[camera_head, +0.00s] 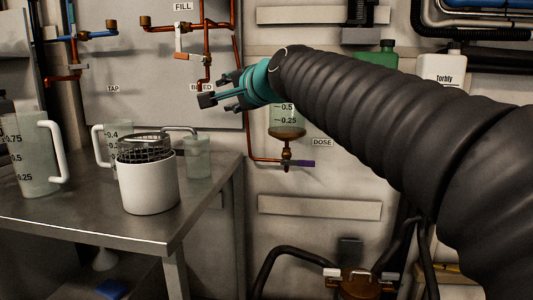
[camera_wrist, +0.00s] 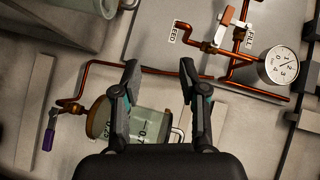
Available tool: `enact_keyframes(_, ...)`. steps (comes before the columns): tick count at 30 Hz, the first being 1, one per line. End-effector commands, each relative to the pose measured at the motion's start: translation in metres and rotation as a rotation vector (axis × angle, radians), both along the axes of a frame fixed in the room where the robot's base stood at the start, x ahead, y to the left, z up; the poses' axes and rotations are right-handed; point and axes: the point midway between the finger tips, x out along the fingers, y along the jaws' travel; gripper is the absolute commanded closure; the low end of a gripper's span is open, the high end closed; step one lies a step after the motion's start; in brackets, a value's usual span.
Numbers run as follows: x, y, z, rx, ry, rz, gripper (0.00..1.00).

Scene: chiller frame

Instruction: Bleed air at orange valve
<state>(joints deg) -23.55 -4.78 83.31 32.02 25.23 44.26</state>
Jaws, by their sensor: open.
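Copper pipework with a valve (camera_head: 180,44) is on the wall panel, above the partly covered BLEED label (camera_head: 200,87). In the wrist view a pale-levered valve (camera_wrist: 228,16) lies at the top, by the BLEED and FILL labels. My gripper (camera_head: 219,101) is open in front of the panel, below this pipework, and covers part of the BLEED label. In the wrist view its two fingers (camera_wrist: 159,67) are apart with nothing between them.
A graduated dosing vessel (camera_head: 287,121) with a purple-handled valve (camera_head: 303,163) hangs below my gripper. A pressure gauge (camera_wrist: 278,66) is right of the pipes. A metal table (camera_head: 88,218) holds a white pot (camera_head: 149,188) with a mesh basket and clear jugs (camera_head: 34,155). Bottles (camera_head: 440,72) stand behind my arm.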

Motion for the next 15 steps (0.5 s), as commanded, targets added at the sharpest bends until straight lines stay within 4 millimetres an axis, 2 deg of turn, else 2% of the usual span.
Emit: enact_keyframes(15,-0.026,-0.051,-0.069,-0.229,0.013,-0.015,0.57)
